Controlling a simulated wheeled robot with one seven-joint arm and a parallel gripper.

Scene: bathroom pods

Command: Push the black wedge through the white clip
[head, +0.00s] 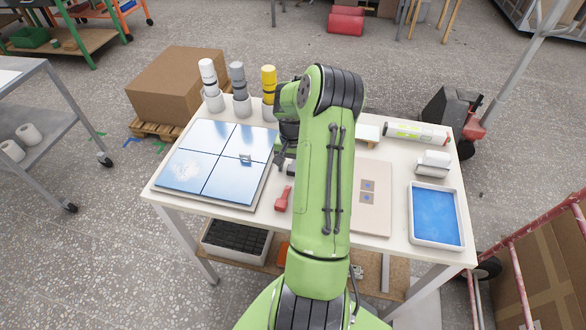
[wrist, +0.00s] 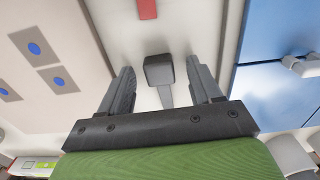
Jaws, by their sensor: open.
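The black wedge (wrist: 159,70) shows in the wrist view as a dark grey block with a narrow tongue, over the white tabletop. My gripper (wrist: 161,75) is open, with one finger on each side of the wedge and visible gaps between. In the head view my gripper (head: 282,157) is low over the table, just right of the tile panel, partly hidden by my arm. The white clip (head: 245,159) sits on the seam where the blue tiles meet. It also shows at the right edge of the wrist view (wrist: 301,66).
The blue tile panel (head: 190,160) fills the table's left side. A red tool (head: 283,198) lies near the wedge. Several bottles (head: 239,88) stand at the back.

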